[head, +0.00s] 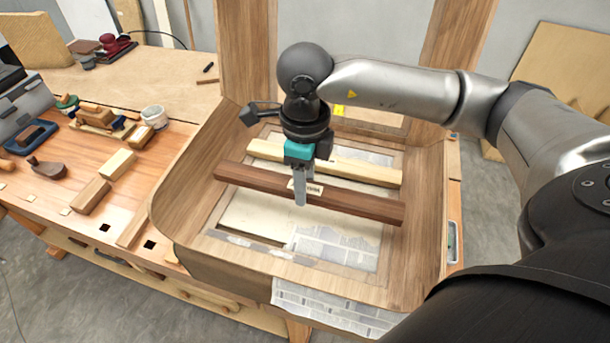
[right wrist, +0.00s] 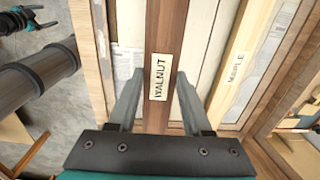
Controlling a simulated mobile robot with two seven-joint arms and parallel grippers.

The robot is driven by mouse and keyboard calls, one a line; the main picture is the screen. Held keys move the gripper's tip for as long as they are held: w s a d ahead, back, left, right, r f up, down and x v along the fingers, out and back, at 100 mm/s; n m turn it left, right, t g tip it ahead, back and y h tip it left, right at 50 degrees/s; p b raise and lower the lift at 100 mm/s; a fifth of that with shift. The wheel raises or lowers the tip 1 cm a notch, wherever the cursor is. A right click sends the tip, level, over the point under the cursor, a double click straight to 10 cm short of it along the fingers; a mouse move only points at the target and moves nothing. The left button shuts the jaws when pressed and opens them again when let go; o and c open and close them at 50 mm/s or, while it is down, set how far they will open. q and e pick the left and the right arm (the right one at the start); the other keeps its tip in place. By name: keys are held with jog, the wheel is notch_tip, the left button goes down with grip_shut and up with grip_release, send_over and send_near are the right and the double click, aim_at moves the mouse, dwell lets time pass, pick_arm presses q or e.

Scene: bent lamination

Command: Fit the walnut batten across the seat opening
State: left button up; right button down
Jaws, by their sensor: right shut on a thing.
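The dark walnut batten (head: 350,200) spans from side to side over the seat opening of the bent wooden frame (head: 196,200). Its WALNUT label (right wrist: 159,76) shows in the right wrist view. My right gripper (head: 300,203) points down and is shut on the batten near its middle, with a finger along each side. I cannot tell whether the batten's ends rest on the frame or hang just above it. A pale maple batten (head: 350,167) lies behind it, roughly parallel. Part of my left arm, with its black and teal hand (right wrist: 22,20), shows at the right wrist view's upper left.
Newspaper (head: 335,245) lies in and under the opening. On the bench (head: 120,215) to the left are wood blocks (head: 92,195), a hand plane (head: 100,120) and a white tub (head: 153,115). Tall wooden uprights (head: 245,50) rise behind the frame. My right arm covers the right side.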

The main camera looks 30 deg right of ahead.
jog(key=b, duration=0.4)
send_over(305, 214)
jog(key=shift+f, duration=2.4)
jog(key=shift+w+b, duration=0.1)
jog(key=shift+b, duration=0.3)
jog(key=shift+f+b, duration=0.6)
jog(key=shift+c, duration=1.3)
grip_release()
notch_tip(305, 214, up, 16)
jog(key=p, duration=1)
